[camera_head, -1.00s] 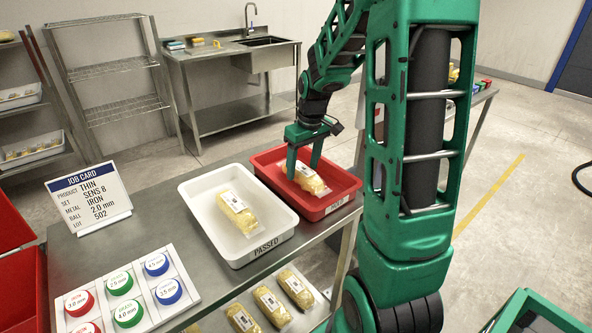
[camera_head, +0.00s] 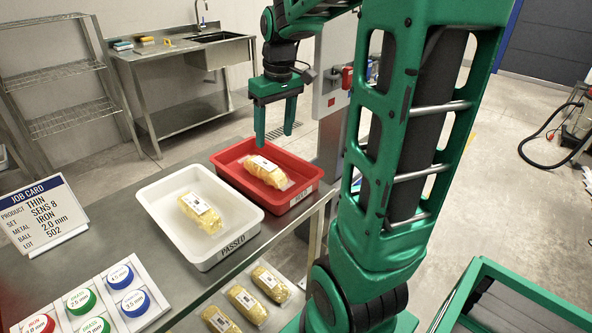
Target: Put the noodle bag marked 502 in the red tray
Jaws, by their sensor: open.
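A noodle bag (camera_head: 266,171) with a white label lies in the red tray (camera_head: 303,194) on the steel table. The number on its label is too small to read. A second noodle bag (camera_head: 203,211) lies in the white tray marked PASSED (camera_head: 149,203), just left of the red tray. My gripper (camera_head: 273,138) is open and empty, above the back of the red tray. Its fingers point down and are apart from the bag.
Several more noodle bags (camera_head: 246,304) lie on a lower shelf. A job card (camera_head: 40,215) reading lot 502 and a board of coloured test pucks (camera_head: 121,277) stand at the left. A green-framed bin (camera_head: 520,290) is at the lower right.

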